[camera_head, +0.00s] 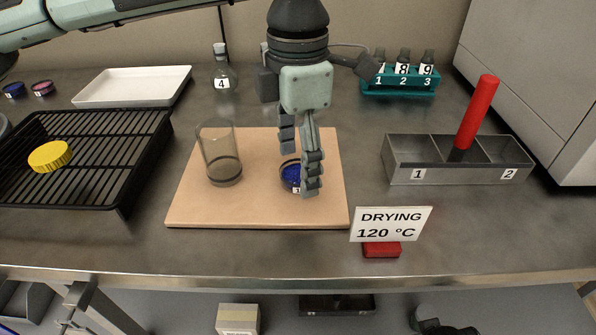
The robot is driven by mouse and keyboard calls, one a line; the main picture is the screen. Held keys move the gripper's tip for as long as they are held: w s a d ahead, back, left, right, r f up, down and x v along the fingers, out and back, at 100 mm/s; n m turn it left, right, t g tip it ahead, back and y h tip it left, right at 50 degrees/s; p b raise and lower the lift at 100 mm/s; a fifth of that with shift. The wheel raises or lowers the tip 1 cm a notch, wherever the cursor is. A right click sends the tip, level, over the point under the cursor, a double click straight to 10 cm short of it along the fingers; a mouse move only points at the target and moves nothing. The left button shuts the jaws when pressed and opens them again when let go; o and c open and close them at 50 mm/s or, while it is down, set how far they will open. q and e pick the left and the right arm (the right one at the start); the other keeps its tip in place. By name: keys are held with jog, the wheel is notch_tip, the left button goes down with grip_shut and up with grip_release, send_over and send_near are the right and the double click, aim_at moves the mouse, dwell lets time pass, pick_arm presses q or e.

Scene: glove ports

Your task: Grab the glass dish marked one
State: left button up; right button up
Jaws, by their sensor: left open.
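The glass dish marked one (290,176) is a small round dish with blue contents and a white "1" label on its front. It sits on the tan board (205,215) in the middle of the bench. My left gripper (299,172) points down over the dish, its fingers open. One finger hangs in front of the dish's right part and hides it; the other is above and behind its left part. I cannot tell whether the fingers touch the dish.
A glass beaker (218,155) stands left of the dish on the board. A black rack (95,180) with a yellow lid (49,156) lies left. A grey divided box (440,175) with a red rod (477,112) stands right. A drying sign (390,224) stands in front.

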pick_arm(q)
jog(key=shift+f, duration=0.45)
jog(key=c, duration=1.2)
jog(key=shift+r, duration=0.1)
